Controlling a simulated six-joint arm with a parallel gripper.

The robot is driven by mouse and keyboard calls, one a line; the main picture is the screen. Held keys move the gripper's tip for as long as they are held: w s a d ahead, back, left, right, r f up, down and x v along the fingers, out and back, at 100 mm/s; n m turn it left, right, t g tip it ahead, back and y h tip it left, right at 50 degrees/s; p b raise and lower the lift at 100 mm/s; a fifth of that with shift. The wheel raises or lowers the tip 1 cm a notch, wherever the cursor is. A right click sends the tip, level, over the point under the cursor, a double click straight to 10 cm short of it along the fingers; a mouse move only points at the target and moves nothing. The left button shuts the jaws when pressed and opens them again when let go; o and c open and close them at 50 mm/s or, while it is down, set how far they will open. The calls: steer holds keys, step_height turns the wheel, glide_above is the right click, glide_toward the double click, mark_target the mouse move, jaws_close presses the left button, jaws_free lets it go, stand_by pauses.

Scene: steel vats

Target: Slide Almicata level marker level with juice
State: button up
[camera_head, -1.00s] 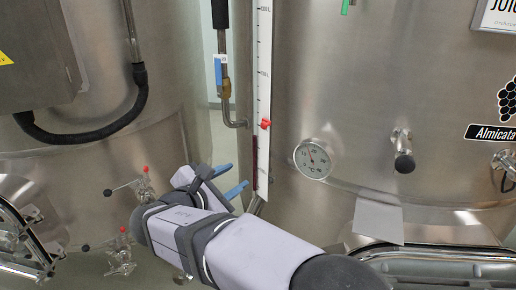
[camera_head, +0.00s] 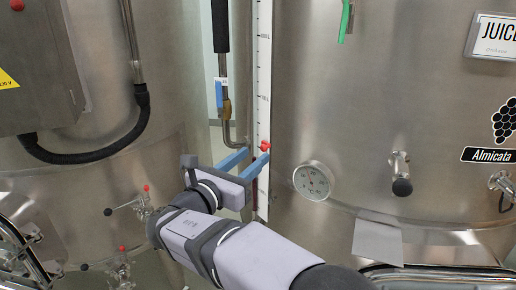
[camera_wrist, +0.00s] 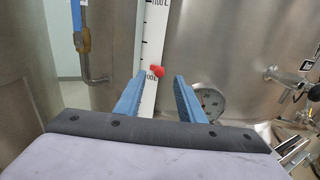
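The red level marker (camera_head: 265,146) sits on the white scale strip (camera_head: 264,70) at the left side of the Almicata vat (camera_head: 400,110). It also shows in the wrist view (camera_wrist: 158,71). Dark red juice (camera_head: 255,195) shows low in the narrow sight tube beside the strip; my gripper hides its top. The visible juice is below the marker. My gripper (camera_head: 254,156) is open, its blue fingers just below and in front of the marker. In the wrist view, the marker appears between the fingertips (camera_wrist: 161,75), nearer the left one; I see no clear contact.
A round thermometer (camera_head: 313,181) and a tap (camera_head: 400,175) stick out right of the strip. A pipe with a blue-handled valve (camera_head: 220,95) runs left of it. Small red-tipped taps (camera_head: 146,190) are on the left vat. A green clip (camera_head: 345,18) is higher up.

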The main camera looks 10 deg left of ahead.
mark_target(263, 149)
steer(key=shift+p+x, duration=0.75)
steer(key=shift+x, duration=1.2)
jaws_close()
